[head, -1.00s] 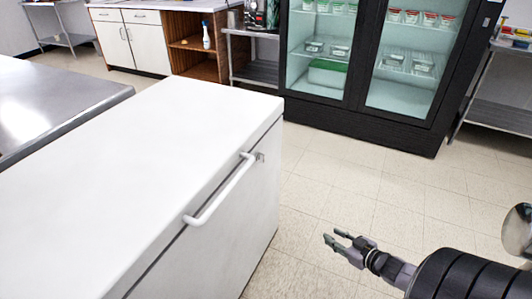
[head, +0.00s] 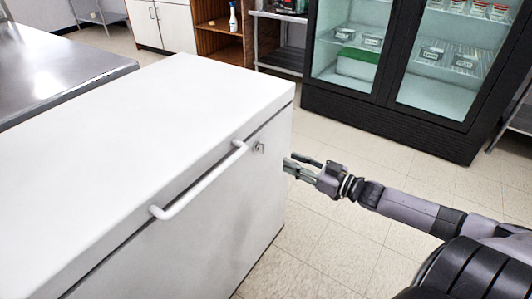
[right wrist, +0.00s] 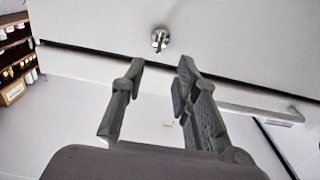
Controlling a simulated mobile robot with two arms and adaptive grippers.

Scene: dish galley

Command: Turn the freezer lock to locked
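The white chest freezer (head: 130,130) has its lid closed, with a long white bar handle (head: 200,182) on its front. The freezer lock (head: 259,148) is a small metal piece on the front face, right of the handle's far end. In the right wrist view the lock (right wrist: 160,40) appears as a round metal piece just beyond the fingertips; its setting is too small to read. My right gripper (head: 303,166) is open and empty, to the right of the lock and apart from it. Its two fingers (right wrist: 158,78) point toward the freezer front. My left gripper is not in view.
A black glass-door fridge (head: 390,122) stands at the back right. A steel table (head: 60,65) is beyond the freezer at left. A wooden shelf unit (head: 222,42) and wire rack are at the back. The tiled floor (head: 330,235) right of the freezer is clear.

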